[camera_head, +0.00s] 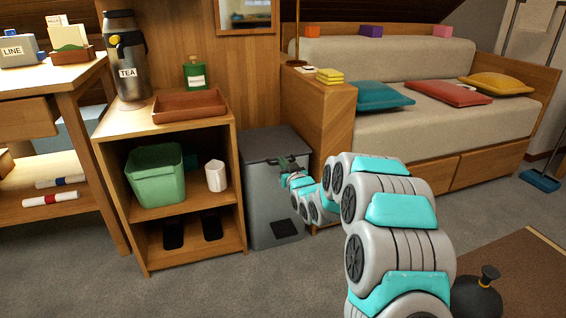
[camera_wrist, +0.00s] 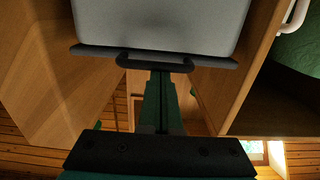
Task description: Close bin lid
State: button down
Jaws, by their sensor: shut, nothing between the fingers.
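The grey bin (camera_head: 268,198) stands on the floor between the wooden shelf unit and the sofa's end cabinet. Its dark grey lid (camera_head: 268,144) lies flat across the top, and I see no clear gap under it. My gripper (camera_head: 284,163) is shut and empty at the lid's front right edge, and my arm hides part of the bin's right side. In the wrist view, the fingertips (camera_wrist: 155,62) are at the dark lid edge (camera_wrist: 95,50), with the pale grey bin body (camera_wrist: 160,22) beyond it. I cannot tell whether they touch the lid.
The shelf unit (camera_head: 190,262) is close on the bin's left, holding a green tub (camera_head: 156,178) and a white cup (camera_head: 216,176). The wooden end cabinet (camera_head: 318,115) is close on its right. Carpet in front of the bin is clear. A dark round object (camera_head: 476,298) lies at lower right.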

jog(key=s+d+f+p, duration=0.2)
jog(key=s+f, duration=0.2)
jog(key=s, duration=0.3)
jog(key=s+d+r+m+g+h+p, duration=0.1)
jog(key=s+d+r+g+h+p, duration=0.25)
jog(key=s, duration=0.75)
jog(key=s+d+r+m+g+h+p, duration=0.1)
jog(key=s+d+r+g+p, duration=0.4)
jog(key=s, duration=0.6)
jog(key=s+r+g, duration=0.2)
jog(key=s+g, duration=0.1)
jog(key=s, duration=0.8)
jog(key=s+r+g+p, duration=0.1)
jog(key=s+r+g, duration=0.2)
jog(key=s, duration=0.9)
jog(key=s+r+m+g+p, duration=0.1)
jog(key=s+r+g, duration=0.2)
jog(key=s, duration=0.9)
jog(key=shift+s+d+g, duration=0.2)
jog(key=shift+s+g, duration=0.05)
jog(key=shift+g, duration=0.4)
